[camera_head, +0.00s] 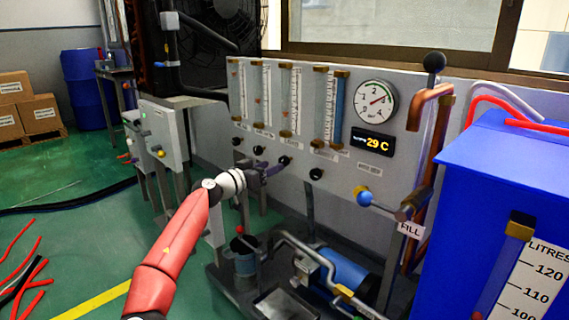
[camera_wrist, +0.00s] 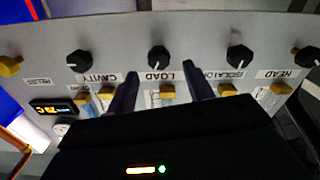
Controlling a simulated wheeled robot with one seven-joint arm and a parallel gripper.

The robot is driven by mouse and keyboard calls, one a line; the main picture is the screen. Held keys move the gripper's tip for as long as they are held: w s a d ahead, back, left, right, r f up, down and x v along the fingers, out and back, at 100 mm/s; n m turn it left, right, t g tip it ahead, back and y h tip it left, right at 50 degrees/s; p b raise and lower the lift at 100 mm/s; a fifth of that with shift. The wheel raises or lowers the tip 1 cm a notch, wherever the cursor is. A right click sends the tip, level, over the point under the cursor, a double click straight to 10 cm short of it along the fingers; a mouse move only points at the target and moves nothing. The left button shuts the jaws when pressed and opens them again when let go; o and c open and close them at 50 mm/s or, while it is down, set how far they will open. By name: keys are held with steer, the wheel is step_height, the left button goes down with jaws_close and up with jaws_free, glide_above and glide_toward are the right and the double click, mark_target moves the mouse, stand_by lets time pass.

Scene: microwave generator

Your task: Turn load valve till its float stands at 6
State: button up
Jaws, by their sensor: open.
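The load valve is a black round knob with a white pointer line (camera_wrist: 158,57), above the LOAD label in the wrist view. In the head view it is the third panel knob from the left (camera_head: 284,160). My gripper (camera_wrist: 160,72) is open, its two dark fingers spread to either side of the load knob's column, with the knob centred beyond the tips. In the head view my gripper (camera_head: 272,169) is close in front of the panel at this knob; contact cannot be told. The load flow tube (camera_head: 290,100) stands above the knob; its float reading is too small to tell.
The cavity knob (camera_wrist: 78,60) and isolator knob (camera_wrist: 238,57) flank the load knob closely. A dial gauge (camera_head: 375,102) and a 29 C display (camera_head: 371,142) are on the panel's right. A blue tank (camera_head: 480,170) stands at right; a blue pump (camera_head: 345,270) is below.

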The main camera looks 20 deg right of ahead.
mark_target(284, 161)
steer(key=x, duration=0.6)
steer(key=shift+s, duration=0.1)
steer(key=c, duration=1)
steer(key=shift+n, duration=0.3)
steer(key=n, duration=0.3)
steer(key=shift+n+b, duration=0.3)
steer(key=shift+n, duration=1.9)
